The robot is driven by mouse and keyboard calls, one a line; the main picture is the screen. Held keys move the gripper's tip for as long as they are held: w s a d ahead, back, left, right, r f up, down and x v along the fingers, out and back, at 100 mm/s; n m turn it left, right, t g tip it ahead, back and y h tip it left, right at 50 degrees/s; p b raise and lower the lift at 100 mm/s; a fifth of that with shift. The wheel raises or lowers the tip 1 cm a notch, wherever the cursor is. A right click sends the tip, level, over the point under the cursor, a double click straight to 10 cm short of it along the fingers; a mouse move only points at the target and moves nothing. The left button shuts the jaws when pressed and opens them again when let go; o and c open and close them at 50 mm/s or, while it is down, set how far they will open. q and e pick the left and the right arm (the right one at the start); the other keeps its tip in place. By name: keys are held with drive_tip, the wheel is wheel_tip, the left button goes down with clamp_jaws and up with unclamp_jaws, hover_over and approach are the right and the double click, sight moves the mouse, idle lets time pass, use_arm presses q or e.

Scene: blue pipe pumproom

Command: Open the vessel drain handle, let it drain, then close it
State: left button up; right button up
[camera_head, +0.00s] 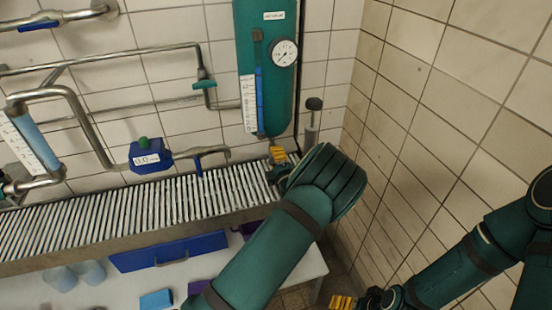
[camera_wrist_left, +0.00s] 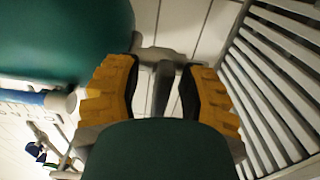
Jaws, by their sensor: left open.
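The green vessel (camera_head: 264,85) stands against the back wall, and its curved side fills the upper left of the left wrist view (camera_wrist_left: 60,40). My left gripper (camera_head: 279,155) is just below the vessel's lower end. In the left wrist view the yellow fingers are spread, and a grey lever (camera_wrist_left: 163,88), apparently the drain handle, lies between them with a gap on both sides. In the head view my gripper and wrist hide that handle. My right gripper (camera_head: 345,302) shows only partly at the bottom edge; its jaws cannot be made out.
A slatted metal grating (camera_head: 120,213) runs along the wall below the pipes. A gauge (camera_head: 284,53) is on the vessel. A blue box valve (camera_head: 150,156) sits left. A tiled side wall (camera_head: 420,120) closes off the right. A white bench (camera_head: 120,285) lies below.

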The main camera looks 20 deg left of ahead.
use_arm(q)
clamp_jaws()
drive_tip(key=shift+n, duration=0.4)
drive_tip(key=n+p, duration=0.1)
drive_tip(key=n, duration=0.2)
drive_tip(key=shift+r, duration=0.1)
drive_tip(key=n, duration=0.3)
drive_tip(key=shift+n+p, duration=0.3)
drive_tip(key=n, duration=0.2)
drive_tip(key=shift+n, duration=0.4)
drive_tip(key=n, duration=0.2)
drive_tip(key=shift+n, duration=0.4)
drive_tip(key=n+b, duration=0.2)
drive_tip(key=n, duration=0.3)
